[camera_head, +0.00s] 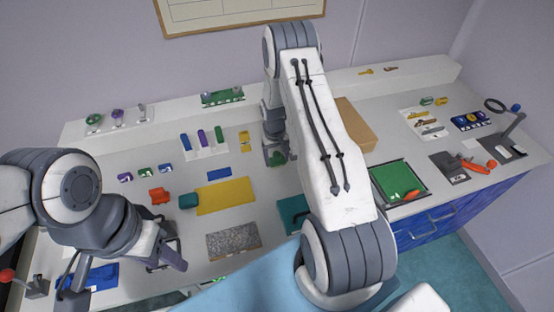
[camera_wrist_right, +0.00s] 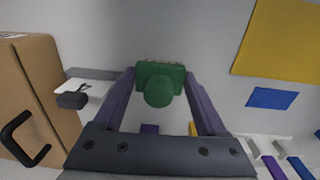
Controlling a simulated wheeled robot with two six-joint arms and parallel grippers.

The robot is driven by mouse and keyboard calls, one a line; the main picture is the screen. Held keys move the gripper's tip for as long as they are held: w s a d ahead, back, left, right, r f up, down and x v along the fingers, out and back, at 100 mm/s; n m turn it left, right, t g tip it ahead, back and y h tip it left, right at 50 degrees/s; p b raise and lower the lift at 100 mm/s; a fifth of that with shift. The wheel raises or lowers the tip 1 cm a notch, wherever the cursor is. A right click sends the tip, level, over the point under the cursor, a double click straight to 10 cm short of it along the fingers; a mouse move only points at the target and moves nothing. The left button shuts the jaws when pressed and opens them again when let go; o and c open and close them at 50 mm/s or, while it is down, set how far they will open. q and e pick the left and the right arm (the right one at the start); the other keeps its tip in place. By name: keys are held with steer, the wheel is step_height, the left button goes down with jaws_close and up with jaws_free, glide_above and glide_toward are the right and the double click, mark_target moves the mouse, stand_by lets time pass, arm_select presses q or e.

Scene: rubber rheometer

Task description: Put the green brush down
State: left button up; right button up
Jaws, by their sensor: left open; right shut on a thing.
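The green brush (camera_wrist_right: 158,88) is between the two fingers of my right gripper (camera_wrist_right: 160,95), which is shut on it. In the right wrist view its round green end faces the camera, with a wider green block and a pale fringe beyond. In the head view a small green part of the brush (camera_head: 278,158) shows beside my right gripper (camera_head: 272,152) near the back of the bench, partly hidden by my arm. I cannot tell whether the brush touches the surface. My left gripper (camera_head: 122,268) is open and empty over the front left of the bench.
A brown cardboard box (camera_head: 355,125) stands just right of my right gripper and shows in the wrist view (camera_wrist_right: 40,90). A yellow mat (camera_head: 226,195) and a grey speckled mat (camera_head: 233,241) lie on the bench. A green tray (camera_head: 397,181) is further right.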

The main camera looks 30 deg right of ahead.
steer(key=shift+f+p, duration=0.3)
steer(key=shift+f, duration=0.6)
arm_select(q)
steer(key=shift+r, duration=0.55)
arm_select(e)
steer(key=shift+f, duration=0.15)
arm_select(q)
steer(key=shift+f, duration=0.1)
arm_select(e)
steer(key=shift+f, duration=0.1)
steer(key=shift+f+b, duration=0.15)
steer(key=shift+b, duration=0.15)
steer(key=o, duration=1.4)
